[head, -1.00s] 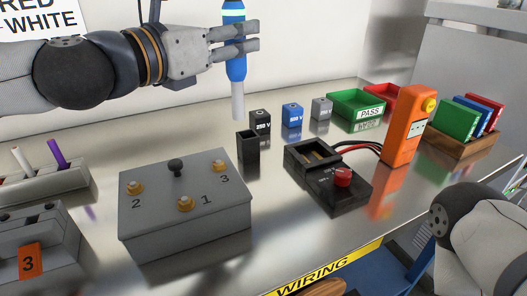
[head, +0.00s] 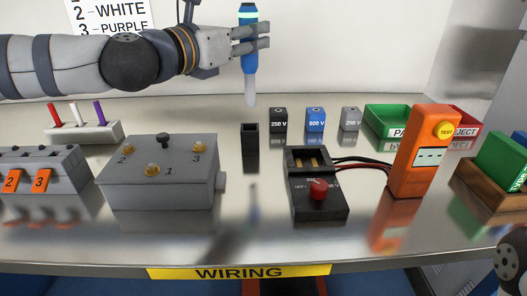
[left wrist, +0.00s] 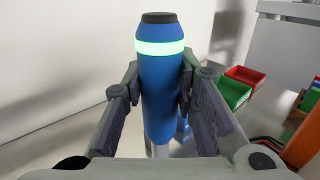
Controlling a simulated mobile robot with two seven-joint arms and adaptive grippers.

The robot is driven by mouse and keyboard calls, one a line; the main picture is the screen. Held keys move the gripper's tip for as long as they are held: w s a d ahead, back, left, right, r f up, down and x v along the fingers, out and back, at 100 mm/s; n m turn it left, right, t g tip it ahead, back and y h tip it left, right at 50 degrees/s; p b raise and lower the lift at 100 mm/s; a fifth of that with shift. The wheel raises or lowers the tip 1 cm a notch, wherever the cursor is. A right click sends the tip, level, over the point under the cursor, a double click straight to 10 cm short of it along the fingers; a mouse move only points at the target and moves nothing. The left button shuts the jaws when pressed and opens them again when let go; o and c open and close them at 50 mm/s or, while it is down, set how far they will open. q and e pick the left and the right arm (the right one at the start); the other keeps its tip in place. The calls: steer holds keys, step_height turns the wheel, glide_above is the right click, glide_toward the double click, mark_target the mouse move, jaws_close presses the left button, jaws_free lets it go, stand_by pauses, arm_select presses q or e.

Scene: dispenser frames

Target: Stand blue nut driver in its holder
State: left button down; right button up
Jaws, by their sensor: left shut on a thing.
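The blue nut driver (head: 249,62) has a pale glowing band near its top and a grey shaft pointing down. My left gripper (head: 262,40) is shut on its handle and holds it upright, in the air above the bench. In the left wrist view the nut driver (left wrist: 161,85) stands between the two fingers of my left gripper (left wrist: 160,100). A small black open-topped box (head: 250,146), which looks like the holder, stands on the bench below the shaft tip, with a clear gap between them. My right gripper is not in view; only part of my right arm shows at the lower right.
A grey terminal box (head: 160,185) stands left of the holder. A black switch unit (head: 318,205) and an orange tester (head: 418,165) stand to the right. Small 250 V (head: 279,119) and blue 500 V (head: 315,119) blocks stand behind, near green (head: 385,118) and red trays (head: 465,122).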

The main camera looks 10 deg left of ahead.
mark_target(249, 106)
arm_select(q)
steer(key=f+b, duration=0.2)
steer(key=f, duration=0.8)
steer(key=shift+a+f, duration=0.15)
steer(key=shift+a, duration=0.05)
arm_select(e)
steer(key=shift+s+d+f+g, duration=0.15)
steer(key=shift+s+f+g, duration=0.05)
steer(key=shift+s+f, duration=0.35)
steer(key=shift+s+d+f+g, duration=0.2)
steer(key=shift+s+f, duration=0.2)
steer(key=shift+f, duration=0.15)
arm_select(q)
steer(key=shift+f, duration=0.15)
steer(key=c, duration=1.3)
jaws_free()
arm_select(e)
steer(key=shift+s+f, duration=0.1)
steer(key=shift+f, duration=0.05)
arm_select(q)
steer(key=shift+r, duration=0.2)
